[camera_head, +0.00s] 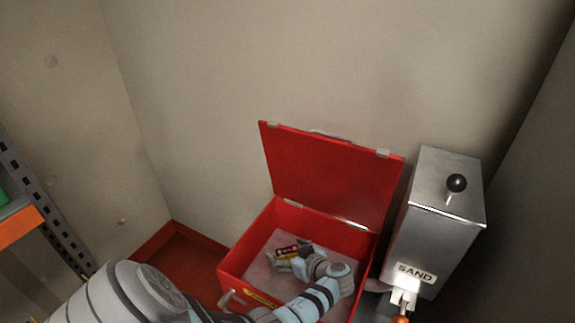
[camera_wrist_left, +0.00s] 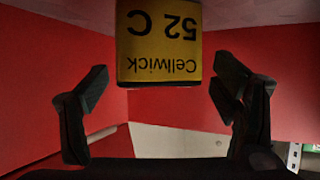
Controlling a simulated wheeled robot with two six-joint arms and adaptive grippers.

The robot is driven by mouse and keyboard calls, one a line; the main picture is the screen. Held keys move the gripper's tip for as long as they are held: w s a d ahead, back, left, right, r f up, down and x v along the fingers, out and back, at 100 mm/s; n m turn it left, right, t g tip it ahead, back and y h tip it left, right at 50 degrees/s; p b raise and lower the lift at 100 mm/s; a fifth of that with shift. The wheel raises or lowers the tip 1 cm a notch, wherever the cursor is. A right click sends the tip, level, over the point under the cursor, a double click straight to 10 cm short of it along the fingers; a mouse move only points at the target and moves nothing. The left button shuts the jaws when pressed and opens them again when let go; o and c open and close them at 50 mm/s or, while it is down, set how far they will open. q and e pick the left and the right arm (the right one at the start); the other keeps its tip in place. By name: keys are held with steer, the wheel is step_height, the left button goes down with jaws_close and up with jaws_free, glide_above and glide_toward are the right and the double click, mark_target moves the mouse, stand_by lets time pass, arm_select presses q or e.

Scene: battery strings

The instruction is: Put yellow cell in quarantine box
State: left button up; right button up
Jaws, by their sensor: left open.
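The red quarantine box (camera_head: 335,229) stands on the floor with its lid (camera_head: 325,175) open. The yellow cell (camera_wrist_left: 160,42) shows large in the left wrist view, upside down, with the print "Cellwick 52 C". In the head view the cell (camera_head: 287,251) is small and partly hidden, inside the box near its grey floor. My left gripper (camera_wrist_left: 161,82) is open, with one finger on each side of the cell and a gap to both. In the head view my left arm reaches over the front wall into the box. My right gripper is not in view.
A grey metal bin (camera_head: 435,235) marked SAND, with a black knob on top, stands close to the box's right side. A shelf rack (camera_head: 40,205) is at the far left. Walls close in behind. The red floor (camera_head: 185,262) left of the box is clear.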

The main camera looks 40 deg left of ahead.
arm_select(q)
steer(key=shift+r+p, duration=0.25)
steer(key=shift+p, duration=0.05)
steer(key=v, duration=0.7)
steer(key=shift+d+p, duration=0.2)
steer(key=shift+p, duration=0.25)
